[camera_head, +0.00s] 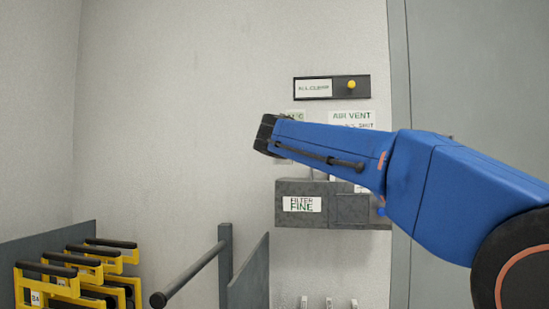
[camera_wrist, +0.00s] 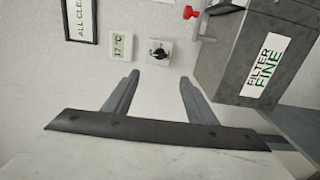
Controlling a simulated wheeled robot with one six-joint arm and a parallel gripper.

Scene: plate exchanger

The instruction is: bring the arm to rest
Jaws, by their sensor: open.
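My gripper (camera_wrist: 158,78) shows in the wrist view with its two grey fingers spread wide apart. Nothing is between them. They point toward the pale wall, below a small black rotary knob (camera_wrist: 159,52) on a white plate. In the head view my blue arm (camera_head: 330,150) reaches in from the right, across the wall panels. I cannot make out the fingers in that view.
A grey box labelled FILTER FINE (camera_head: 347,212) is on the wall behind the arm; it also shows in the wrist view (camera_wrist: 228,60). An ALL CLEAR panel (camera_head: 331,88) with a yellow button hangs above. Yellow frames with black handles (camera_head: 75,270) stand lower left, beside a grey post (camera_head: 225,265).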

